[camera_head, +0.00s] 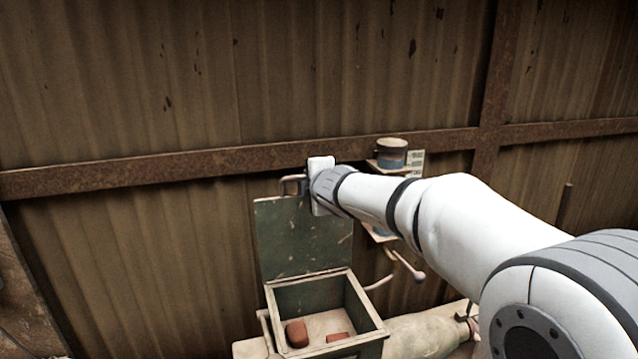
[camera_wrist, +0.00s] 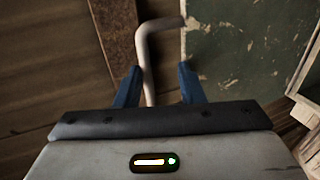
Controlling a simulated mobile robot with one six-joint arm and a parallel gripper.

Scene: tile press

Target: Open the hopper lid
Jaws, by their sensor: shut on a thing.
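The green hopper lid (camera_head: 300,240) stands upright, swung open at the back of the hopper (camera_head: 372,308). It also shows at the upper right of the wrist view (camera_wrist: 245,50). A pale bent handle (camera_head: 290,180) sits by the lid's top edge. In the wrist view this handle (camera_wrist: 149,58) passes between the blue fingers of my gripper (camera_wrist: 157,80). My gripper is shut on the handle at the lid's upper edge. The exact finger contact is hard to see, and my gripper's body hides part of the lid's top right in the head view.
Reddish-brown pieces (camera_head: 297,333) lie inside the open hopper. A tin (camera_head: 392,152) stands on a small shelf right of my wrist. A curved lever (camera_head: 405,263) is beside the hopper. A rusty beam (camera_head: 150,170) crosses the corrugated wall close behind my gripper.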

